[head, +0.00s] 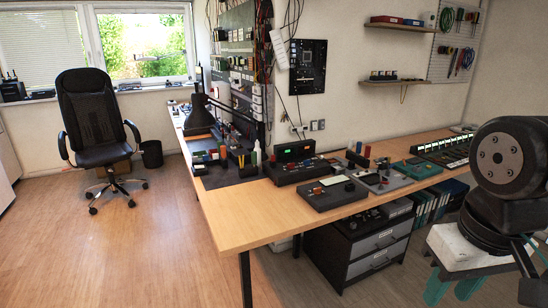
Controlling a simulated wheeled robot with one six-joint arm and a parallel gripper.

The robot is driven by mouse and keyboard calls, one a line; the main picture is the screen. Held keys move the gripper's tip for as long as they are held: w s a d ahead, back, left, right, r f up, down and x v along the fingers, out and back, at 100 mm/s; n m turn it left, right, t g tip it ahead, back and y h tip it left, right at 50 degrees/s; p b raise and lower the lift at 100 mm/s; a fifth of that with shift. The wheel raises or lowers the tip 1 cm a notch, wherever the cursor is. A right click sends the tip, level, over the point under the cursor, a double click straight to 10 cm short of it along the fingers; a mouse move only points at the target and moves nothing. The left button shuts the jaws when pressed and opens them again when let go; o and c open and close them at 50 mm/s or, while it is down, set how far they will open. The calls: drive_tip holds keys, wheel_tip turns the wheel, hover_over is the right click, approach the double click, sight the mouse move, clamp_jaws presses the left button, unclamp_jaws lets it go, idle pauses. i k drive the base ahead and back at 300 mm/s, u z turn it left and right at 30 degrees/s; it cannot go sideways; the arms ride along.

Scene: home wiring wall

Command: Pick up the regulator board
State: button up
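I cannot tell for sure which item is the regulator board. Several board-like units lie on the wooden workbench: a dark slab with a pale panel and small coloured parts (330,194) near the front edge, a grey board with small parts (382,180) to its right, a teal board (411,169), and a long dark board with green rows (442,151) at the far right. A dark circuit board (308,67) also hangs on the wall.
The workbench (240,225) has a bare front left corner. A black lamp (197,112) and a pen holder (240,158) stand at its left. Drawers (378,250) are under it. An office chair (95,125) stands left, with open floor (120,245) in front.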

sight(332, 160)
drive_tip(key=z, duration=0.15)
drive_tip(key=i, duration=0.95)
drive_tip(key=z, duration=0.15)
